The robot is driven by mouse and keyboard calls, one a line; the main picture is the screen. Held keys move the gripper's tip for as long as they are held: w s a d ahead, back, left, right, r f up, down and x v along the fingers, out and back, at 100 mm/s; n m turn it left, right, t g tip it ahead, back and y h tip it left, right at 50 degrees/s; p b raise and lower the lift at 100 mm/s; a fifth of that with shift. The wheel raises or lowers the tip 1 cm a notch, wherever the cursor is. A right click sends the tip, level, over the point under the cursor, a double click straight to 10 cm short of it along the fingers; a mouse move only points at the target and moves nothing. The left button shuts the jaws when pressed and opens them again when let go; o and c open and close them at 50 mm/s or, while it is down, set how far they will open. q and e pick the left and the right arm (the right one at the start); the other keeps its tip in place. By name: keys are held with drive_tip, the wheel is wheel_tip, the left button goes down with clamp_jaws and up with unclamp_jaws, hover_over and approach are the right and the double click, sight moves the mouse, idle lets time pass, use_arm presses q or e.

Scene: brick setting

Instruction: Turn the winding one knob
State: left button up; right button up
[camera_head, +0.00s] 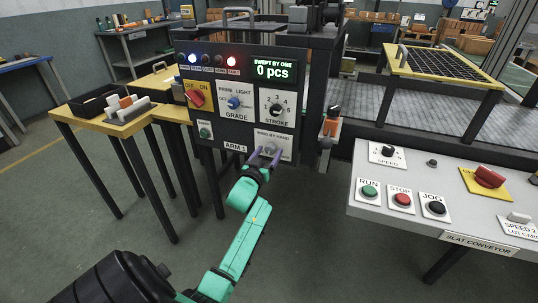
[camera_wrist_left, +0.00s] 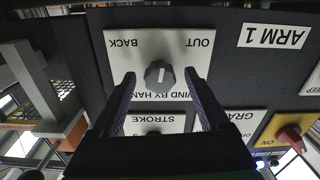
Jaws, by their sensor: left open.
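The winding knob (camera_wrist_left: 159,76) is grey with a white pointer line. It sits on a white plate (camera_wrist_left: 120,64) marked WIND BY HAND, BACK and OUT, which appears upside down in the left wrist view. In the head view the knob (camera_head: 270,148) is low on the dark ARM 1 panel, partly hidden by my gripper. My left gripper (camera_head: 264,160) is open in front of this plate. In the left wrist view its fingertips (camera_wrist_left: 159,84) are on either side of the knob, with a gap showing on each side.
The STROKE dial (camera_head: 276,108), GRADE dial (camera_head: 234,103) and red ON switch (camera_head: 195,98) share the panel. A slat conveyor console (camera_head: 450,220) stands at right. A yellow table (camera_head: 143,122) with a black bin is at left. Floor is clear in front.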

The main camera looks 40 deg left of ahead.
use_arm(q)
drive_tip(key=shift+w, duration=0.15)
use_arm(e)
drive_tip(key=shift+d, duration=0.25)
use_arm(q)
clamp_jaws()
drive_tip(key=shift+m, duration=0.4)
drive_tip(key=m, duration=0.3)
drive_tip(key=shift+a+m, duration=0.1)
drive_tip(key=shift+m, duration=0.2)
drive_tip(key=m, duration=0.4)
use_arm(e)
drive_tip(key=shift+a+f, duration=0.1)
drive_tip(key=shift+f, duration=0.1)
use_arm(q)
drive_tip(key=shift+m, duration=0.3)
unclamp_jaws()
